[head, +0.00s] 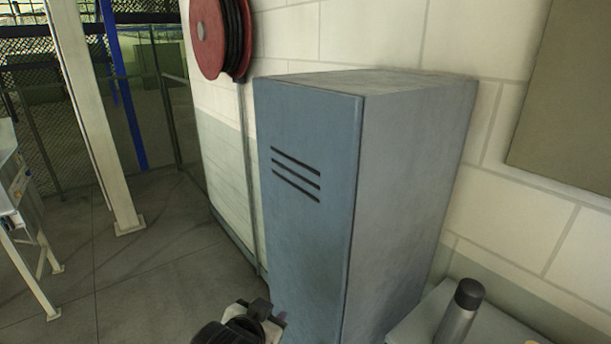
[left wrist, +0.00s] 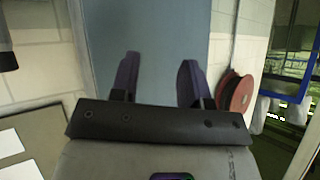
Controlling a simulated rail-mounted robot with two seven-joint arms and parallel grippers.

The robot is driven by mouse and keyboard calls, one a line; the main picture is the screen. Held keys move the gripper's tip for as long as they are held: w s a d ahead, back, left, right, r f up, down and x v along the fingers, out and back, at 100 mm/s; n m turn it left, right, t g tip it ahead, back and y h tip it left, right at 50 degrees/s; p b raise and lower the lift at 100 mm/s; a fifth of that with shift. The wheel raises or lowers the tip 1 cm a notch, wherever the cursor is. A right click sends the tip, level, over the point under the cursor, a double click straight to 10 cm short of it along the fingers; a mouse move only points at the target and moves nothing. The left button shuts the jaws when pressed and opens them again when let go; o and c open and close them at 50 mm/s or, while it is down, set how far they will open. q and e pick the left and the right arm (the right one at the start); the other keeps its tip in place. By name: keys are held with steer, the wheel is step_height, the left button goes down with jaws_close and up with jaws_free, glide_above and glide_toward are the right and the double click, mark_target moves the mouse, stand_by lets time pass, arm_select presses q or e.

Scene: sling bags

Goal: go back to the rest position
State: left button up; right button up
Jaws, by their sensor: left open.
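My left gripper (left wrist: 158,75) is open in the left wrist view. Its two dark fingers stand apart with nothing between them, and the blue-grey locker (left wrist: 155,35) fills the background beyond them. In the head view a dark part of my left arm and gripper (head: 255,318) shows at the bottom edge, in front of the locker's (head: 305,210) lower left side. The fingertips are hard to make out there. The locker's front with its slots looks closed. No sling bag is in sight. My right gripper is not in view.
A dark bottle (head: 460,312) stands on a light surface (head: 415,325) right of the locker. A red hose reel (head: 208,38) hangs on the wall behind it. A white post (head: 90,115) and a bench (head: 20,210) stand at left. The floor (head: 150,285) between is clear.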

arm_select(q)
steer(key=s+a+f+n+y+p, duration=0.1)
steer(key=s+a+f+n, duration=0.1)
steer(key=s+a+f, duration=0.35)
steer(key=s+a+f+n+y+p, duration=0.1)
steer(key=s+a+f+p, duration=0.15)
steer(key=s+a, duration=0.5)
steer(key=s+f+g, duration=0.3)
steer(key=s+f, duration=0.4)
steer(key=s, duration=0.4)
steer(key=s+a+f+g+p, duration=0.1)
steer(key=s+f+g, duration=0.3)
steer(key=s+f, duration=0.3)
steer(key=s, duration=0.4)
steer(key=shift+a+f+n+y, duration=0.25)
steer(key=shift+f+n+y, duration=0.05)
steer(key=shift+n+y, duration=0.1)
